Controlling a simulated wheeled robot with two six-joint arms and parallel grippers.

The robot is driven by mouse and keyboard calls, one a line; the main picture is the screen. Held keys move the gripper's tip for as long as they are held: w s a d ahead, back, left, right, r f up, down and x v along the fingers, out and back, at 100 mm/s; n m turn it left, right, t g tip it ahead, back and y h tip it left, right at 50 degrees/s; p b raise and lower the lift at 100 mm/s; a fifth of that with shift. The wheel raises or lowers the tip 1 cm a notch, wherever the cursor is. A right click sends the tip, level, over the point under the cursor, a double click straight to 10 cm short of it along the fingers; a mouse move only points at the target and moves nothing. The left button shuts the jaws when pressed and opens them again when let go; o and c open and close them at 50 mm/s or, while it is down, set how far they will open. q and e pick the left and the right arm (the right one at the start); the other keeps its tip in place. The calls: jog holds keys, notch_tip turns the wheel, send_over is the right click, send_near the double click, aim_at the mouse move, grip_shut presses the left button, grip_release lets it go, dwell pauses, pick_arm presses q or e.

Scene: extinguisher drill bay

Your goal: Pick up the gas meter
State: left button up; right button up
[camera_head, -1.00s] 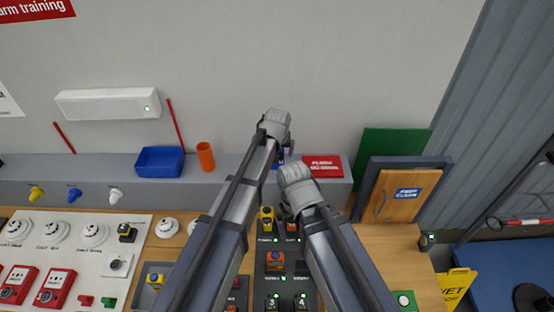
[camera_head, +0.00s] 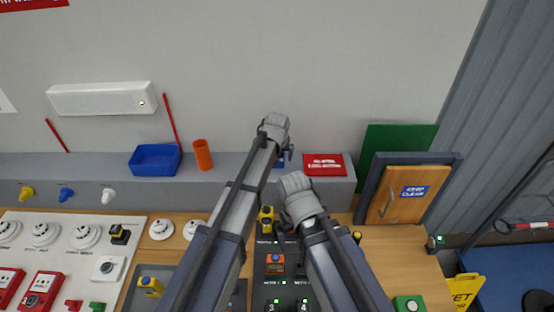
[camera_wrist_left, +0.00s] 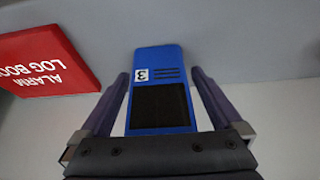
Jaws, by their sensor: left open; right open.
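A blue gas meter (camera_wrist_left: 162,88) with a dark screen and a label "3" stands between the spread fingers of my left gripper (camera_wrist_left: 160,90) in the left wrist view. In the head view only a small blue part of it (camera_head: 280,163) shows beside my left gripper (camera_head: 287,153), on the grey ledge near the wall. My left gripper is open. My right gripper (camera_head: 284,222) is open above the dark meter panel; its fingers are largely hidden by my own wrist. On that panel are a yellow device (camera_head: 265,219) and an orange device (camera_head: 276,263).
A red alarm log book (camera_head: 325,165) lies on the ledge right of my left gripper, close to it in the left wrist view. A blue bin (camera_head: 155,159) and orange cup (camera_head: 203,155) stand left. A wooden-doored cabinet (camera_head: 405,195) stands right.

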pick_arm(q)
grip_shut()
dwell(0.8)
jog(key=shift+r, duration=0.15)
notch_tip(320, 180, up, 10)
jog(key=p, duration=1)
